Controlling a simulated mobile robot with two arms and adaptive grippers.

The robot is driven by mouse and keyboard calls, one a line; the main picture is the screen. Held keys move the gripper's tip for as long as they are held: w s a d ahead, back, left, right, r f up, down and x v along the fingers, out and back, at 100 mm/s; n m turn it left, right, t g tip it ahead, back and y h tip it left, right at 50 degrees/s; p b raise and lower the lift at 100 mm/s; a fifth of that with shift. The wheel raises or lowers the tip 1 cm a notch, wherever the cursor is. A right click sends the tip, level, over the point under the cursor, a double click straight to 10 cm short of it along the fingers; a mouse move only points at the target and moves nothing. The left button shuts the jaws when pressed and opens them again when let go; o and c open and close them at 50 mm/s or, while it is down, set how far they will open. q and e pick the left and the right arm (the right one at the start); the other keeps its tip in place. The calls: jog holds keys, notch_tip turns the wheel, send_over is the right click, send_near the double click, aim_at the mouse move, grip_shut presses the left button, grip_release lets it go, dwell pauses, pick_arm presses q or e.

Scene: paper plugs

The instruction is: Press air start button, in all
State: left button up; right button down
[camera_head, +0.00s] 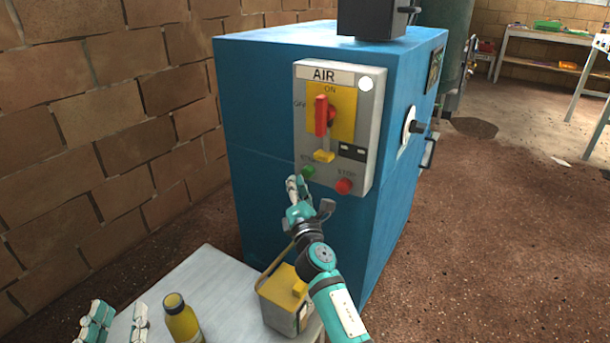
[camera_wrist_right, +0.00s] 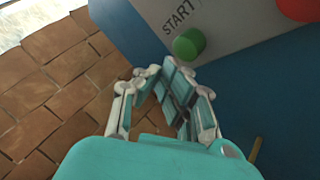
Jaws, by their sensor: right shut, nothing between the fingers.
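The grey AIR control panel (camera_head: 365,130) is on the front of a blue cabinet (camera_head: 260,130). Its green START button (camera_head: 308,172) is at the lower left and its red STOP button (camera_head: 344,186) at the lower right. My right gripper (camera_head: 295,183) is shut and empty, just below and left of the green button. In the right wrist view the green button (camera_wrist_right: 189,43) sits just beyond the fingertips (camera_wrist_right: 158,72); I cannot tell whether they touch it. My left gripper (camera_head: 118,322) is at the bottom left, its two fingers apart, with nothing seen between them.
A red switch handle (camera_head: 321,115) on a yellow plate and a yellow latch (camera_head: 324,156) are above the buttons. A grey table (camera_head: 215,275) below holds a yellow bottle (camera_head: 181,318) and a yellow box (camera_head: 283,300). A brick wall (camera_head: 100,110) stands at left; open floor lies right.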

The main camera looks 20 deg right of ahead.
jog(key=shift+w+d, duration=0.1)
dwell(0.5)
pick_arm(q)
jog(key=shift+r, duration=0.25)
pick_arm(e)
jog(key=shift+w+d, duration=0.15)
jog(key=shift+d, duration=0.1)
pick_arm(q)
jog(key=shift+s+r+t+h, duration=0.15)
jog(key=shift+r+t+h, duration=0.15)
jog(key=shift+r+t, duration=0.15)
pick_arm(e)
jog(key=shift+w+d, duration=0.35)
jog(key=shift+d, duration=0.05)
dwell(0.5)
pick_arm(q)
jog(key=shift+f+g, duration=0.35)
jog(key=shift+f, duration=0.35)
pick_arm(e)
jog(key=shift+s+a, duration=0.6)
jog(key=shift+a, duration=0.1)
